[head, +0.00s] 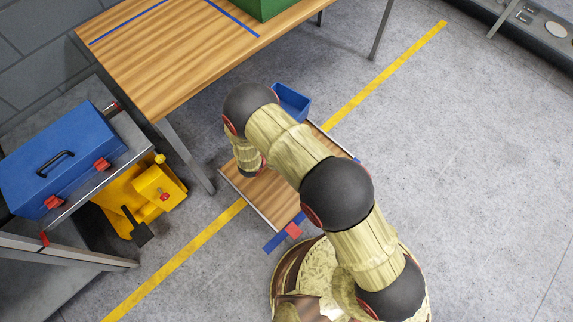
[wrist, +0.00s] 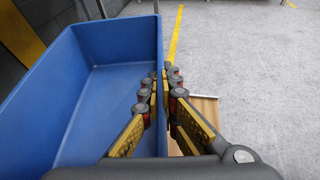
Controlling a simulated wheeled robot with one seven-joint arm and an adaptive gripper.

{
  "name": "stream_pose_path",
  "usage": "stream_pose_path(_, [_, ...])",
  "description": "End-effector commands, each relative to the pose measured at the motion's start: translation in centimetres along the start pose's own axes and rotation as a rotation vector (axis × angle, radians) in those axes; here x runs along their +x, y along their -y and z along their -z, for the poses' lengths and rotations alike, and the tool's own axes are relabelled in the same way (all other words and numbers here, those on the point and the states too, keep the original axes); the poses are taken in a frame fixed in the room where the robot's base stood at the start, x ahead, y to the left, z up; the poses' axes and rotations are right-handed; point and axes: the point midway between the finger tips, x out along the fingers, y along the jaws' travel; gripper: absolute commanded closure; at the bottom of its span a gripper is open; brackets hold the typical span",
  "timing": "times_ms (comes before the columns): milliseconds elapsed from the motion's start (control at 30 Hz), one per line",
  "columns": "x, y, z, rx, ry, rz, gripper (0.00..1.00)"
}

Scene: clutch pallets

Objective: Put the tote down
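The blue tote (wrist: 102,85) is an open, empty box filling the left of the wrist view. In the head view, part of the tote (head: 292,101) shows behind my arm, at the far end of a low wood-topped platform (head: 262,196). My gripper (wrist: 165,76) has its yellow-padded fingers on either side of the tote's right wall, closed on it. The tote looks about level. My arm hides the gripper in the head view, and I cannot tell whether the tote's base touches anything.
A wooden table (head: 170,60) with blue lines and a green box (head: 265,8) stands at upper left. A blue toolbox (head: 60,158) sits on a bench at left, beside a yellow machine (head: 150,192). A yellow line (head: 385,78) crosses the floor. Grey floor at right is clear.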

Motion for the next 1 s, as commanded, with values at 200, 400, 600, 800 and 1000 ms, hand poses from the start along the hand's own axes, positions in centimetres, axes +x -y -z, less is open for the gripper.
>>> stream_pose_path(200, [-2.3, 1.1, 10.9, 0.022, 0.003, 0.065, 1.0])
stream_pose_path(400, [-4.5, 4.4, 19.5, 0.049, 0.006, 0.124, 1.0])
stream_pose_path(600, [-5.8, 7.3, 24.5, 0.07, 0.008, 0.162, 1.0])
stream_pose_path(800, [-4.8, 8.3, 25.8, 0.078, 0.008, 0.177, 1.0])
stream_pose_path(1000, [-0.1, 8.5, 26.1, 0.079, 0.008, 0.18, 1.0])
